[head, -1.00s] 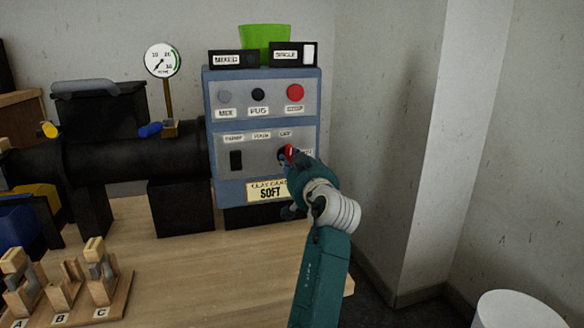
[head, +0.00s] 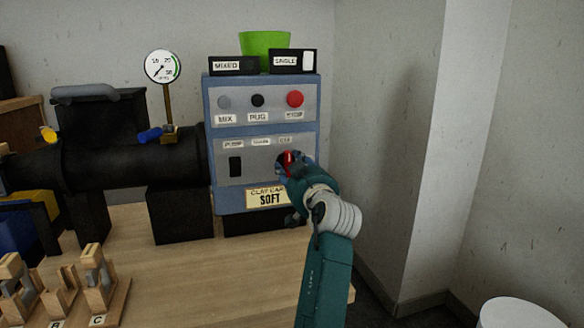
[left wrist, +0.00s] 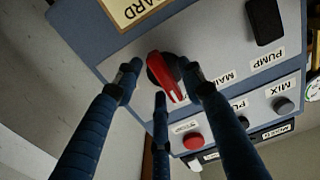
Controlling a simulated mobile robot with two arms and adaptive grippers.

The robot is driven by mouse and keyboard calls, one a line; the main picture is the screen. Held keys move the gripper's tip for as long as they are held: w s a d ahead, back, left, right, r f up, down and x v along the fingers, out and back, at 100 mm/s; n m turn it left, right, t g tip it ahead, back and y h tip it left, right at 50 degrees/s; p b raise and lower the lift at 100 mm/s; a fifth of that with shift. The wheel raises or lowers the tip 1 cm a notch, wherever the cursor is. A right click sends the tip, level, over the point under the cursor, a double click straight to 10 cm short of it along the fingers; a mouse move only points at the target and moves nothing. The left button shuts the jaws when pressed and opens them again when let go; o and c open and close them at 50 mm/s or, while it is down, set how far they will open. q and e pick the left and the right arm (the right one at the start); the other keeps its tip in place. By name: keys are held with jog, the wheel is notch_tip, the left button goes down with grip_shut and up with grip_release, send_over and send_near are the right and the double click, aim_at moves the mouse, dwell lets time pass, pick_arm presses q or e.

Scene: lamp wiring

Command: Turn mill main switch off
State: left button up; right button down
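The main switch (head: 288,157) is a red lever handle on a dark round base, on the lower grey plate of the blue control box (head: 314,115). In the head view it sits just below the OFF label (head: 285,141). My left gripper (head: 284,172) is at the switch, with its fingers around it. In the left wrist view, turned upside down, the red handle (left wrist: 170,80) lies between the spread fingers (left wrist: 158,82), with a gap on the left side. The handle points roughly towards the box's upper plate. My right gripper is out of view.
Above are a grey MIX button (head: 224,102), a black PUG button (head: 257,100) and a red STOP button (head: 295,98). A black rocker (head: 236,166) is left of the switch. The black mill barrel (head: 130,162) extends left. Wooden stands (head: 98,285) are front left.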

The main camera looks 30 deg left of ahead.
pick_arm(q)
jog(key=shift+r, duration=0.2)
notch_tip(320, 180, up, 10)
jog(key=shift+f, duration=0.15)
dwell(0.4)
dwell(0.4)
